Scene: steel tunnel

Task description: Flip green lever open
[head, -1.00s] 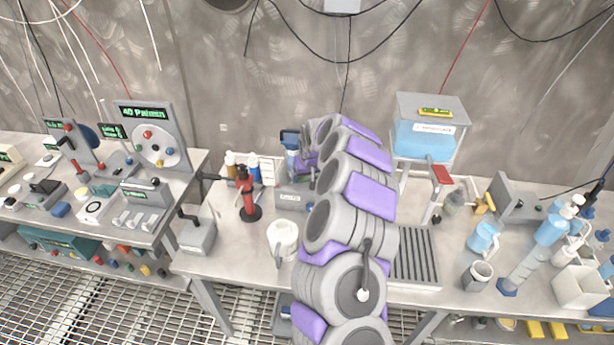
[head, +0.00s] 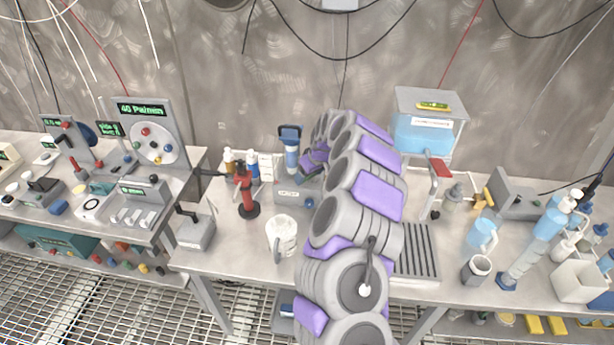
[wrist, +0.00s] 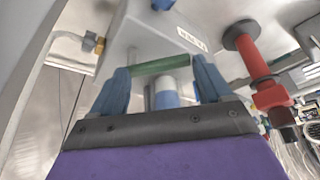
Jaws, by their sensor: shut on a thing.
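The green lever (wrist: 160,65) shows in the wrist view as a short green bar lying across between my fingertips. My gripper (wrist: 160,82) has its two blue fingers on either side of the bar and is shut on it. A clear and blue cylinder stands behind the bar, between the fingers. In the head view, my gripper (head: 314,156) is at the back of the middle table, beside a blue-topped device (head: 290,150) and above a labelled grey box (head: 291,195).
A red stand (head: 246,192) is close on the left; it also shows in the wrist view (wrist: 255,55). A white mug (head: 282,236) stands in front. To the right are a blue water tank (head: 424,138), a red-handled lever (head: 440,170) and a ridged tray (head: 418,252).

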